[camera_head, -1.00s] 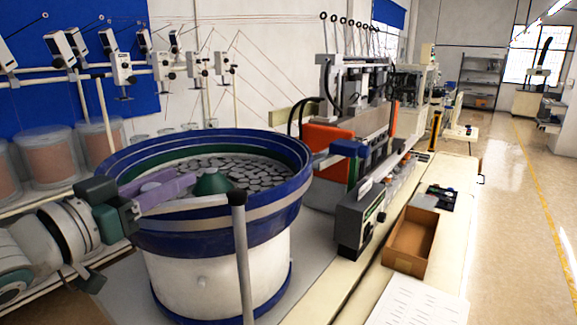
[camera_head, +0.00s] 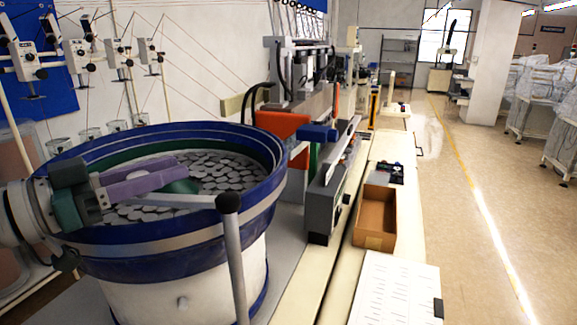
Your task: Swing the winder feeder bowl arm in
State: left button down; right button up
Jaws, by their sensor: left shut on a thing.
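The feeder bowl (camera_head: 190,248) is a large blue-rimmed bowl on a white drum, holding many flat grey discs. A grey post (camera_head: 236,265) with a black cap stands at its front. The grey bowl arm (camera_head: 185,202) runs left from the post top, across the near part of the bowl. A purple bar (camera_head: 140,182) lies just behind it, over the discs. My left gripper (camera_head: 93,196), dark green and black, is at the bowl's left side, shut on the arm's left end; the exact contact is partly hidden. My right gripper is not in view.
A grey control box (camera_head: 322,205) and a brown open carton (camera_head: 376,217) stand on the bench right of the bowl. A white sheet (camera_head: 395,287) lies in front of the carton. The floor aisle at right is clear.

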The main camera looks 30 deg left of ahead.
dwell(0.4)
pick_arm(q)
jog(key=c, duration=0.5)
grip_release()
jog(key=shift+c, duration=0.2)
jog(key=shift+s+a+f, duration=0.1)
jog(key=shift+s+a, duration=0.1)
jog(key=shift+s, duration=0.25)
jog(key=b+v, duration=0.1)
jog(key=v, duration=0.8)
jog(key=shift+w, duration=0.1)
